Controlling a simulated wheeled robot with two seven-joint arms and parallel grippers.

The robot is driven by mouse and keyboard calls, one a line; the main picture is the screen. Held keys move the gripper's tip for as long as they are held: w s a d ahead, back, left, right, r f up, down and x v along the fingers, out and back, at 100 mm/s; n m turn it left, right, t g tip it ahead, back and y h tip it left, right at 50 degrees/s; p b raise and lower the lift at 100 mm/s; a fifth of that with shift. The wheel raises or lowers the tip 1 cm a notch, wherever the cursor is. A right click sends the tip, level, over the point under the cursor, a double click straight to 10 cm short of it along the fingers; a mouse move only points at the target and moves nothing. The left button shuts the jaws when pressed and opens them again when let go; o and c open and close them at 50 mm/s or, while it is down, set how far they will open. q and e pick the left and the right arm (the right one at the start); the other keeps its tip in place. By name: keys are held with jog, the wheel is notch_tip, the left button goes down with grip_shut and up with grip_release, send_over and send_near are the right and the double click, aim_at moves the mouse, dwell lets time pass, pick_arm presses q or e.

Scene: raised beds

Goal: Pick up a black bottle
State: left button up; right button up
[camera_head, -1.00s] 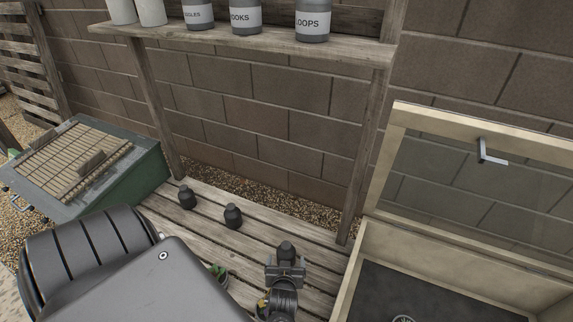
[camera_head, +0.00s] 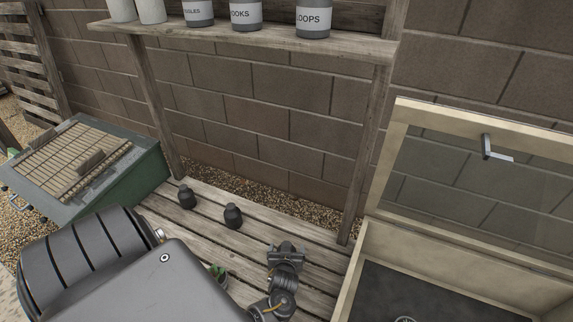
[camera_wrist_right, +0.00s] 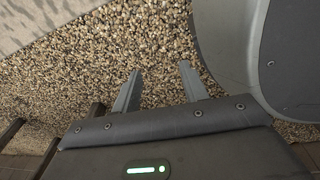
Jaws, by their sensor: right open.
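Two black bottles stand upright on the wooden slatted deck in the head view, one at the left (camera_head: 187,198) and one beside it (camera_head: 232,216). My left gripper (camera_head: 286,248) is over the deck to the right of them, apart from both. A dark shape, apparently a third black bottle, is at its jaws and mostly hidden; whether the jaws are closed on it is unclear. My right gripper (camera_wrist_right: 160,68) is open and empty in the right wrist view, over gravel.
A cold frame (camera_head: 362,275) with its glazed lid raised stands right of the deck. A green box with a mesh lid (camera_head: 150,176) stands at the left. A wooden shelf (camera_head: 250,42) with labelled pots is above.

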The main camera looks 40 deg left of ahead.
pick_arm(q)
jog(key=shift+c, duration=0.5)
jog(key=c, duration=1.2)
jog(key=shift+r, duration=0.2)
notch_tip(320, 180, up, 6)
jog(key=shift+f+p, duration=0.15)
jog(key=shift+p, duration=0.7)
notch_tip(320, 180, up, 3)
jog(key=shift+f+p, duration=0.15)
jog(key=shift+p, duration=0.15)
jog(key=shift+r, duration=0.65)
pick_arm(e)
jog(key=s, duration=0.1)
jog(key=s+d, duration=0.1)
jog(key=s, duration=0.2)
jog(key=shift+s+d, duration=0.35)
